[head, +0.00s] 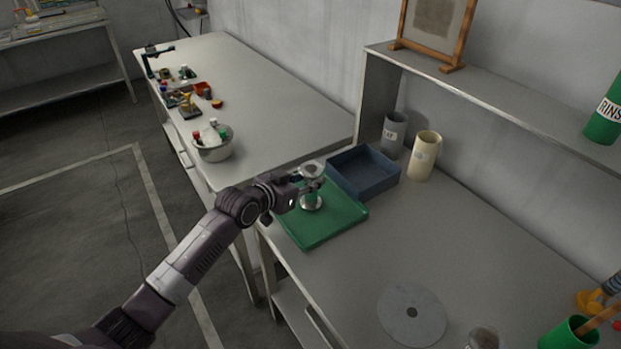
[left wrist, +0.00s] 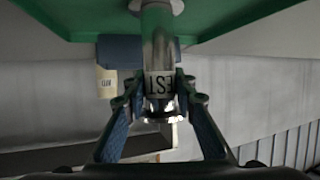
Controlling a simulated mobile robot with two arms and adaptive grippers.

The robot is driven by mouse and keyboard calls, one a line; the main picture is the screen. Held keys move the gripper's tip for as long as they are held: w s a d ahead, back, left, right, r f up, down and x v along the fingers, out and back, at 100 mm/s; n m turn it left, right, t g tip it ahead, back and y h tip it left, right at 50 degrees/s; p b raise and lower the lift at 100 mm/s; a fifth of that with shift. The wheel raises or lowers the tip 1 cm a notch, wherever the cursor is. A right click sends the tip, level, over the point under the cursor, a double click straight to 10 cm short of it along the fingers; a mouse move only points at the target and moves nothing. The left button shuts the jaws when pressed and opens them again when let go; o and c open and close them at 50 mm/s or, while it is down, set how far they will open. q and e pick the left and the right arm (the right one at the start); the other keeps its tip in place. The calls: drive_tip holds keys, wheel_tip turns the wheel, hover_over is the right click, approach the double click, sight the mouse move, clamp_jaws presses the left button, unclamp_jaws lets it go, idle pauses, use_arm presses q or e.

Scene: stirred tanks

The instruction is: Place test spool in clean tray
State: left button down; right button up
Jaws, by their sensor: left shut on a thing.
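The test spool (head: 311,201) is a silvery metal piece with a flange at each end. It stands upright over the green tray (head: 335,232). In the left wrist view the spool (left wrist: 157,45) carries a label whose letters "EST" show. My left gripper (head: 303,182) is shut on the spool's upper part, and its fingers (left wrist: 160,98) lie on both sides of the label. In the wrist view the spool's far flange is close to the green tray (left wrist: 80,20); I cannot tell whether they touch. No tray shows a readable "clean" label. My right gripper is out of view.
A blue-grey tray (head: 364,172) stands just behind the green tray. A grey cylinder (head: 394,134) and a cream cylinder (head: 424,155) stand beyond it, under a shelf (head: 500,105). A flat grey disc (head: 411,314) lies nearer. The counter between is clear.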

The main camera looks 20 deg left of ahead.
use_arm(q)
drive_tip(key=c, duration=2)
unclamp_jaws()
drive_tip(key=shift+f, duration=0.15)
drive_tip(key=shift+c, duration=0.2)
drive_tip(key=o, duration=0.4)
drive_tip(key=shift+o, duration=0.2)
drive_tip(key=shift+s, duration=0.1)
drive_tip(key=b+v, duration=0.1)
drive_tip(key=v, duration=1.1)
drive_tip(key=shift+b, duration=0.4)
